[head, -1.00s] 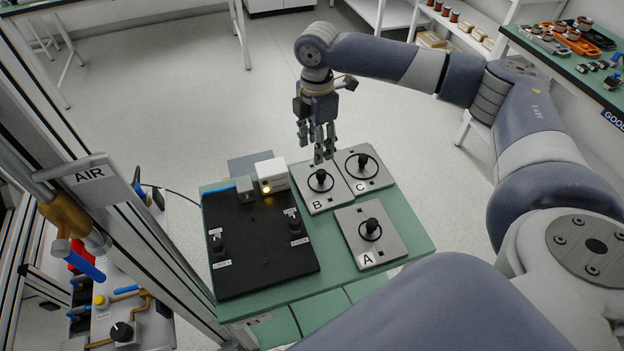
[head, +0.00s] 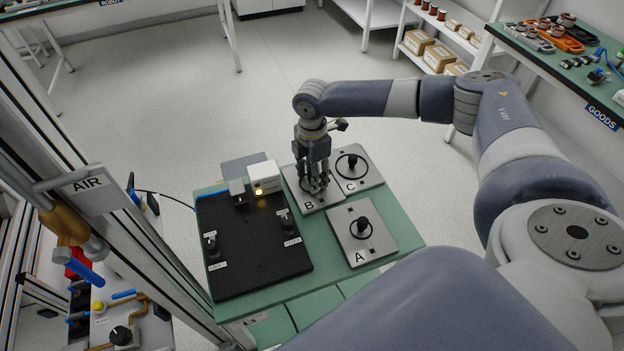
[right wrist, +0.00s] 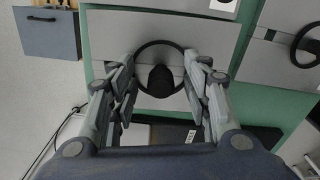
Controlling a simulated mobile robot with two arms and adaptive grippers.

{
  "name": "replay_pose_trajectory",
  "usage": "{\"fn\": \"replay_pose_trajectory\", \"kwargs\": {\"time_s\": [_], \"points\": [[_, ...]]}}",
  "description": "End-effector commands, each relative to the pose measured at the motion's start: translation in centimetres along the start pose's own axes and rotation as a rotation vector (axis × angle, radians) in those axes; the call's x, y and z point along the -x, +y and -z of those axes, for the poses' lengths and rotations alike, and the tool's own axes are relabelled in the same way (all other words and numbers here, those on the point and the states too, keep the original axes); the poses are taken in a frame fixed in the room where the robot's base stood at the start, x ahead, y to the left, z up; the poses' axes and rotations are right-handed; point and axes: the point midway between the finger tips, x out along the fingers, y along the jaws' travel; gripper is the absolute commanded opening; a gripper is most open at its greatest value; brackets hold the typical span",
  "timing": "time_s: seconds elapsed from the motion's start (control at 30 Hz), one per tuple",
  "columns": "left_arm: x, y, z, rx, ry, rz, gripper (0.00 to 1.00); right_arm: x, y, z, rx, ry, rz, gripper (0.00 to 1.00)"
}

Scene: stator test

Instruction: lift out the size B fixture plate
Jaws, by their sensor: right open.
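The size B fixture plate (head: 304,199) is a grey plate lying flat on the green table, with a letter B at its front left. It has a black ring and a black central knob; the knob (right wrist: 161,80) shows clearly in the right wrist view. My right gripper (head: 316,186) points down over plate B, its fingers around the knob's place. In the right wrist view the open fingers (right wrist: 160,90) stand on either side of the knob, apart from it. The gripper hides part of the ring and knob in the head view. My left gripper is not in view.
Plate C (head: 368,177) lies close on the right of plate B, and plate A (head: 373,247) lies in front. A black test board (head: 250,265) with knobs and a white box (head: 264,177) with a lit yellow lamp are on the left. Green table (head: 405,229) shows at the right.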

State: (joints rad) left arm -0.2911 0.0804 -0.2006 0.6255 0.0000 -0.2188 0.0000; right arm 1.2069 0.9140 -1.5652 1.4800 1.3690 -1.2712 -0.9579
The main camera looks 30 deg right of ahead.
Motion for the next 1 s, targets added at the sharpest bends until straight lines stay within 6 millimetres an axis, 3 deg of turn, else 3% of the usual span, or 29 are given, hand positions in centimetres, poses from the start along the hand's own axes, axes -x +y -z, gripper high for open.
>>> {"fn": "replay_pose_trajectory", "kwargs": {"time_s": [0.1, 0.3, 0.7, 1.0], "points": [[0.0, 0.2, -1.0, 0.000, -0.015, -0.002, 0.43, 0.0, 0.0, 0.0, 0.000, 0.000, 0.000, 0.40], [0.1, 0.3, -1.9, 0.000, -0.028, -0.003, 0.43, 0.0, 0.0, 0.0, 0.000, 0.000, 0.000, 0.00], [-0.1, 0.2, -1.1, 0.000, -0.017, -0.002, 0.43, 0.7, 0.1, 0.1, 0.000, 0.002, -0.004, 0.00], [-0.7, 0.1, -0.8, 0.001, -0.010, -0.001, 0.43, 5.8, 0.2, 0.1, 0.001, 0.002, -0.007, 0.00]]}}
